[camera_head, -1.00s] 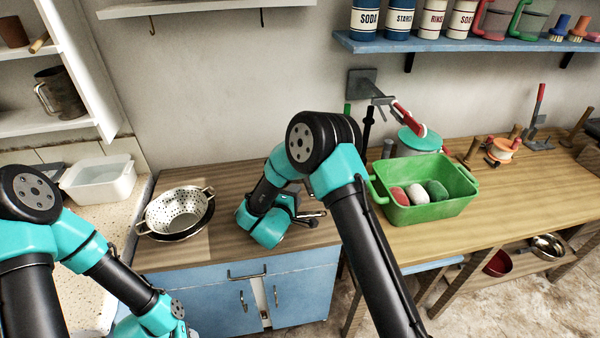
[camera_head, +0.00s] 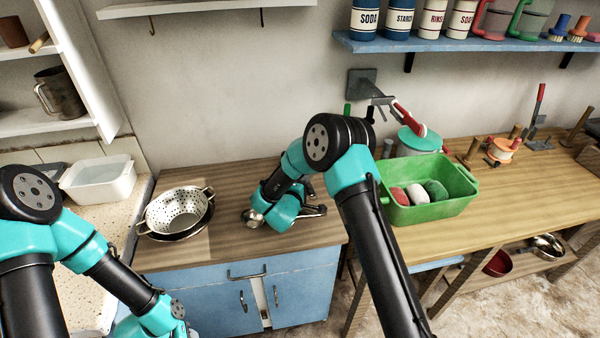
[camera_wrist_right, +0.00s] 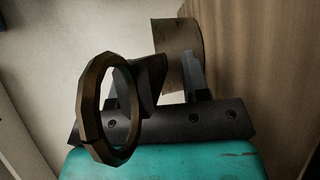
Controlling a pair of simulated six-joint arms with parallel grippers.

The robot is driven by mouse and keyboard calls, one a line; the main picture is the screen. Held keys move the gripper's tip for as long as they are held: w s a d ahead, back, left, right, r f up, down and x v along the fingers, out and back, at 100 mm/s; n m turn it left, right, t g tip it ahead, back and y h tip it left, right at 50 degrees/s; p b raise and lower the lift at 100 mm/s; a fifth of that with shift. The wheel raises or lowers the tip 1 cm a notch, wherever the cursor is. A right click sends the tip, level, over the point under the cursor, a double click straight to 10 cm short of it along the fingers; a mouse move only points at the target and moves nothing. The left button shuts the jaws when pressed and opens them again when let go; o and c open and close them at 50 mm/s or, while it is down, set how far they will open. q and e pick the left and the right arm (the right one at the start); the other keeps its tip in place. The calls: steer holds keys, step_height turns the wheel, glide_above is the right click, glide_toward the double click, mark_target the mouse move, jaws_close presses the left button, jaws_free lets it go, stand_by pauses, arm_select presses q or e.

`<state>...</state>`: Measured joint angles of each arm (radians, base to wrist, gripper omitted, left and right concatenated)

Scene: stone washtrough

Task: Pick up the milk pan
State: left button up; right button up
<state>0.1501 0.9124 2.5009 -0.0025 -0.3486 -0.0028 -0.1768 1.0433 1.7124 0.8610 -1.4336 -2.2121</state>
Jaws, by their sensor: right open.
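In the right wrist view a brown-grey metal cylinder (camera_wrist_right: 178,48) shows beyond the fingers, and a faceted brown ring (camera_wrist_right: 92,112) shows closer to the camera. They may be parts of the milk pan; I cannot tell for sure. In the head view I make out no sure milk pan. My right gripper (camera_wrist_right: 172,82) is open, its fingers close to the cylinder; contact is unclear. In the head view the right gripper (camera_head: 317,211) is low over the wooden counter, partly behind my arm. My left arm is at the lower left; its gripper is out of frame.
A colander (camera_head: 177,212) sits in a dark pan left of my right wrist. A green tub (camera_head: 430,209) with coloured pieces stands to the right. A white basin (camera_head: 98,184) is at the left. A metal jug (camera_head: 62,94) stands on the left shelf.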

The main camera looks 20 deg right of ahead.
steer(key=shift+w+d, duration=0.1)
steer(key=shift+w, duration=0.05)
stand_by(0.3)
jaws_close()
stand_by(0.5)
